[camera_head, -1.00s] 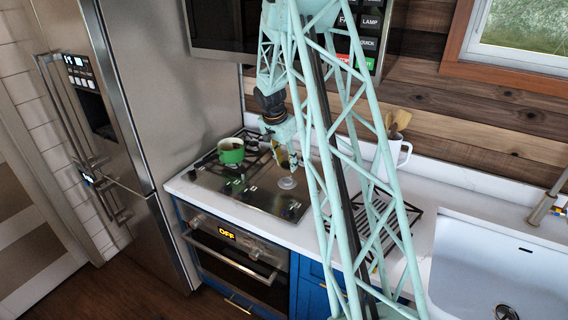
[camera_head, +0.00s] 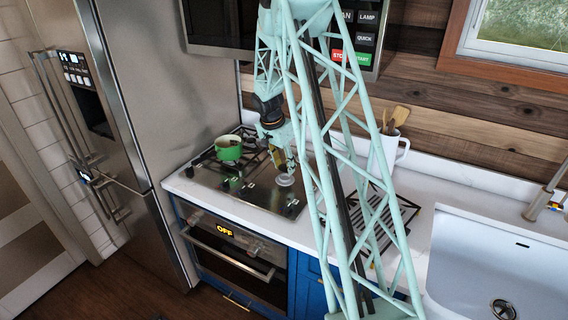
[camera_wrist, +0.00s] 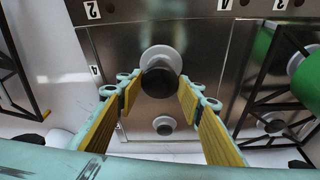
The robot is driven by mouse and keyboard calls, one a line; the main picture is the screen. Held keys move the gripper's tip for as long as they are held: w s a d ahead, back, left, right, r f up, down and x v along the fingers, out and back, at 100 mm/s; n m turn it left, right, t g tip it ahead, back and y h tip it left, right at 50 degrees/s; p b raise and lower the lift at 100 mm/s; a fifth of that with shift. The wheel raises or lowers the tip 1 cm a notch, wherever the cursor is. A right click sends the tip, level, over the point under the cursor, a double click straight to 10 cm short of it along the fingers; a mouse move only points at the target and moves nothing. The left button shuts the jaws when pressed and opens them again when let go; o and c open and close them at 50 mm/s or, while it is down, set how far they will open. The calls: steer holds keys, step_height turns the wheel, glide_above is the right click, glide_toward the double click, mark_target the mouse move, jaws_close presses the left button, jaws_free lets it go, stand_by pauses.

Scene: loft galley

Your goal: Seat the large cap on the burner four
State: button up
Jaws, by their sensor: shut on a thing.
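The large cap (camera_wrist: 158,83) is a dark round disc between my fingertips in the wrist view. My gripper (camera_wrist: 159,95), with yellow finger pads, is shut on it. A pale round burner base (camera_wrist: 163,56) shows just beyond and partly behind the cap, on the steel cooktop. A "4" label (camera_wrist: 94,71) lies to its left. In the head view my gripper (camera_head: 281,162) is just above the pale burner (camera_head: 285,180) at the cooktop's right part. The cap is hard to make out there, and I cannot tell whether it touches the burner.
A green pot (camera_head: 229,148) stands on the left burners, and it also shows in the wrist view (camera_wrist: 307,75). Black grates (camera_wrist: 268,75) flank the bare steel area. A smaller burner (camera_wrist: 163,125) lies nearby. A dark rack (camera_head: 370,222) and white pitcher (camera_head: 384,157) stand right of the cooktop.

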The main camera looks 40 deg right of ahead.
steer(key=shift+f, duration=0.6)
steer(key=shift+f+b, duration=0.75)
steer(key=shift+b, duration=0.35)
steer(key=shift+f+b, duration=0.15)
steer(key=shift+b, duration=1.1)
stand_by(1.5)
steer(key=shift+f+b, duration=0.5)
steer(key=shift+b, duration=0.85)
stand_by(2.2)
